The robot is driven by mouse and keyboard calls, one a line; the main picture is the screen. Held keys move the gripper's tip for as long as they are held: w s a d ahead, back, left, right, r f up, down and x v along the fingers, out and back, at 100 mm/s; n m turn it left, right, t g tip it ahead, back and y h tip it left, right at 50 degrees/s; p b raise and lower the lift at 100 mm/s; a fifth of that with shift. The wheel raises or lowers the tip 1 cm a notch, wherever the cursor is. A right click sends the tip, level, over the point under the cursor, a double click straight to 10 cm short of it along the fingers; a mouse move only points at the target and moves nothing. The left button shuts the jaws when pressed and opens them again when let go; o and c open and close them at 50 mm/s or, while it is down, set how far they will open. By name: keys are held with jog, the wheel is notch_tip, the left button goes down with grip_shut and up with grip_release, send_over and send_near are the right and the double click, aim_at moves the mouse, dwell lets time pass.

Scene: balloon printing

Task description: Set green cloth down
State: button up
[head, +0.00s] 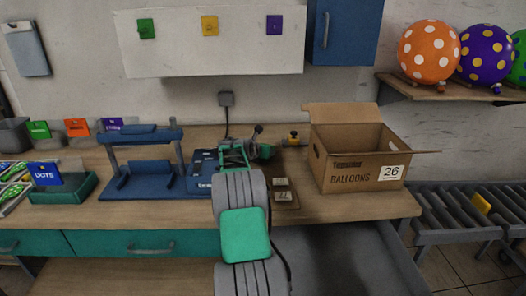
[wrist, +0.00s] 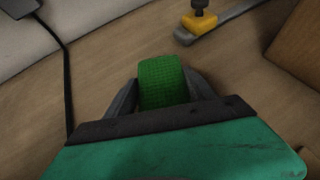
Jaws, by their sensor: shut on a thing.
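The green cloth (wrist: 162,82) shows in the wrist view as a small textured green pad. My gripper (wrist: 155,92) is shut on it, with one dark finger at each side. Wooden worktop lies around the cloth in that view. I cannot tell whether the cloth touches the wood or is held above it. In the head view my arm reaches over the front edge to the middle of the workbench (head: 320,208), and its links partly hide the gripper.
A yellow clamp-like part (wrist: 199,22) lies ahead and right of the cloth. A cardboard balloon box (head: 350,172) stands to the right, with flaps open. A blue press frame (head: 145,180) stands left. Small square pieces (head: 282,196) lie right of my arm. Some worktop around the cloth is bare.

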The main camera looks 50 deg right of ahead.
jog(key=shift+f, duration=0.55)
jog(key=o, duration=1.5)
jog(key=shift+o, duration=0.2)
